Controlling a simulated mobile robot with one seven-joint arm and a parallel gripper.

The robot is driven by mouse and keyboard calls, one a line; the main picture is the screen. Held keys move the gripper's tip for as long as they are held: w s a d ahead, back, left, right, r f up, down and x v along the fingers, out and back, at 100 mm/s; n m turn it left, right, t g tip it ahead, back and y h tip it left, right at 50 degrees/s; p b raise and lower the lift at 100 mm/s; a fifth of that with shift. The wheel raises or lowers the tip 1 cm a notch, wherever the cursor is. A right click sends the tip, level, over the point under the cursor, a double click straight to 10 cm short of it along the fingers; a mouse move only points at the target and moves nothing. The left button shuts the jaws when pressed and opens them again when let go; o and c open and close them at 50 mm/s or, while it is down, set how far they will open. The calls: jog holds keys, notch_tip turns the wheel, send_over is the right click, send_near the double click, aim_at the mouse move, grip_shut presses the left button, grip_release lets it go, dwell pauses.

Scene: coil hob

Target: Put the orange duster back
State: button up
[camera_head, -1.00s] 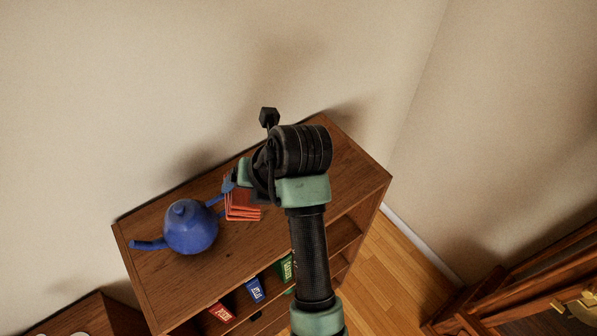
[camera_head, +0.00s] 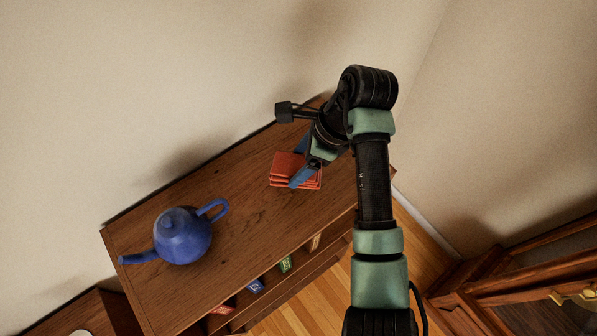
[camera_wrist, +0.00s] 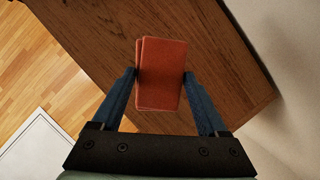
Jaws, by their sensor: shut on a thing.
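The orange duster (camera_head: 287,168) is a folded, layered orange-red cloth. It is between the blue fingers of my gripper (camera_head: 300,165), over the right part of the wooden shelf unit's top (camera_head: 240,195). In the wrist view the duster (camera_wrist: 162,75) sits between the two fingertips of my gripper (camera_wrist: 160,88), which press on its two sides. The wooden top lies below it. I cannot tell whether the duster touches the wood or is held just above it.
A blue teapot (camera_head: 182,238) stands on the left part of the top, apart from the duster. Several small coloured boxes, one green (camera_head: 286,264), stand on the shelf below. The wall (camera_head: 150,90) runs behind the unit. The top between teapot and duster is clear.

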jog(key=shift+f+p, duration=0.7)
jog(key=shift+f, duration=2.45)
jog(key=o, duration=1.1)
jog(key=b+v, duration=0.3)
jog(key=v, duration=0.9)
